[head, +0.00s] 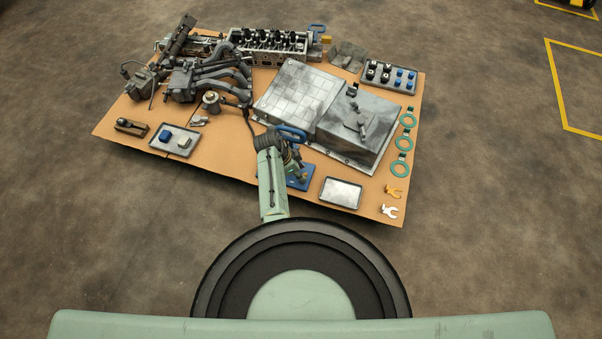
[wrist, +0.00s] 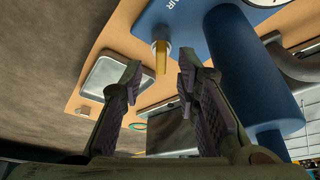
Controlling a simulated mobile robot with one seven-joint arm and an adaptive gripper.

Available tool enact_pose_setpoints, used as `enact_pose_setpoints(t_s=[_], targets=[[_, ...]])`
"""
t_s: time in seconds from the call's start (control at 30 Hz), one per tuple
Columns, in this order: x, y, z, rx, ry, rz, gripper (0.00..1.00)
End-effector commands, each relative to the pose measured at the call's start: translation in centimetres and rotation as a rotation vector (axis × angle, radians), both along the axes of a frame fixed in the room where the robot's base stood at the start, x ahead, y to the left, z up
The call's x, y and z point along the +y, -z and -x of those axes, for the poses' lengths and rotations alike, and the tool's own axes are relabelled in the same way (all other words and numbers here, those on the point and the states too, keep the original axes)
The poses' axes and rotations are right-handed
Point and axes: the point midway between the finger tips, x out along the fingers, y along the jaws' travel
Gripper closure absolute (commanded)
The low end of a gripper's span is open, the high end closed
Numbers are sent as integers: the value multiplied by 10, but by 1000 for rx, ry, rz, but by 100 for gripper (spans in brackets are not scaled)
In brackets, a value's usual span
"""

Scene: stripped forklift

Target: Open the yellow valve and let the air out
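The yellow valve (wrist: 161,56) shows in the wrist view as a short yellow piece on a pale collar, against a blue panel (wrist: 182,24) with partly visible white lettering. A thick blue cylinder (wrist: 246,70) runs down the right of the valve. My gripper (wrist: 160,68) is open, with one finger to each side of the valve in the picture. I cannot tell whether either finger touches it. In the head view my gripper (head: 294,161) is over a blue base (head: 300,183) near the board's front edge, and my arm partly hides the valve area.
An empty metal tray (head: 341,192) lies right of the blue base and also shows in the wrist view (wrist: 105,85). A big grey metal housing (head: 357,125) stands behind. Orange and white clips (head: 391,211) and green rings (head: 400,168) lie at the right. Engine parts fill the back left.

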Motion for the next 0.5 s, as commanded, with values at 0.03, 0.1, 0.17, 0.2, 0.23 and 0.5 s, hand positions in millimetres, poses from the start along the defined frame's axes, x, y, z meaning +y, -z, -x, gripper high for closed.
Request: enact_pose_setpoints(t_s=[0.03, 0.1, 0.17, 0.2, 0.23, 0.5], targets=[[-2, 7, -1, 1, 2, 0, 71], [-5, 13, -2, 1, 0, 0, 71], [-6, 17, -2, 2, -1, 0, 71], [-7, 19, -3, 1, -1, -1, 71], [-7, 20, -3, 0, -1, -1, 71], [-8, 20, -3, -1, -2, 0, 71]])
